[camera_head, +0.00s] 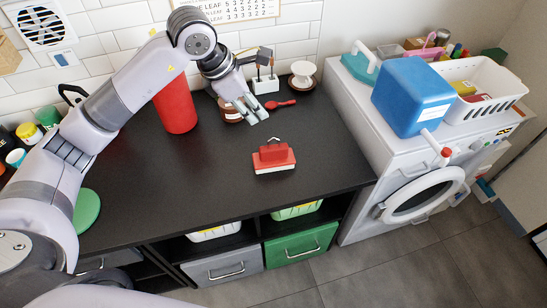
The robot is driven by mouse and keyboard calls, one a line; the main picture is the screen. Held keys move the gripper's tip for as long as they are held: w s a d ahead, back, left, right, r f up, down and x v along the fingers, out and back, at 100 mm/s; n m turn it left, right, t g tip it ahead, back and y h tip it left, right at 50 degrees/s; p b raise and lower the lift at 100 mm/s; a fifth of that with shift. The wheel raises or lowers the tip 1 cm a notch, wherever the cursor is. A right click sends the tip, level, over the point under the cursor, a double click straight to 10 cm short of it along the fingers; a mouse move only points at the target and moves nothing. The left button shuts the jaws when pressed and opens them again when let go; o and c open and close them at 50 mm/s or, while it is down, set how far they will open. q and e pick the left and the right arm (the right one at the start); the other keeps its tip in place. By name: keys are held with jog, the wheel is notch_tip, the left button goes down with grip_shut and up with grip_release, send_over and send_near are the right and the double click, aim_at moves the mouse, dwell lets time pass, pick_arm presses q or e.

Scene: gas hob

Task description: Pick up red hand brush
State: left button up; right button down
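The red hand brush (273,157) lies on the black worktop (190,178), right of its middle. It has a red block-like top and a pale strip along its lower edge. My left gripper (259,119) is above the worktop, behind the brush and slightly to its left. Its pale fingertips point down toward the front right, and it looks open and empty. It is apart from the brush. My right gripper is not in view.
A red cylinder (175,106) stands behind my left arm. A brown jar (230,112), a red spoon (280,104) and a white cup-like piece (303,75) are near the wall. A washing machine (408,165) carrying a blue box (411,96) stands right. The worktop around the brush is clear.

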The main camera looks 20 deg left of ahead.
pick_arm(q)
jog(key=a, duration=0.1)
jog(key=p, duration=0.3)
send_over(272, 148)
jog(key=a, duration=0.1)
jog(key=shift+y, duration=0.3)
jog(key=f, duration=1)
jog(key=shift+s+a+f, duration=0.1)
jog(key=shift+s+f, duration=0.3)
jog(key=shift+f+p, duration=0.5)
jog(key=shift+p, duration=0.15)
jog(key=x, duration=0.1)
jog(key=p+x, duration=0.1)
jog(key=x, duration=0.1)
jog(key=shift+d+f, duration=0.3)
jog(key=shift+w+d+f+p, duration=0.1)
jog(key=shift+f+p, duration=0.2)
jog(key=shift+f, duration=0.15)
grip_shut()
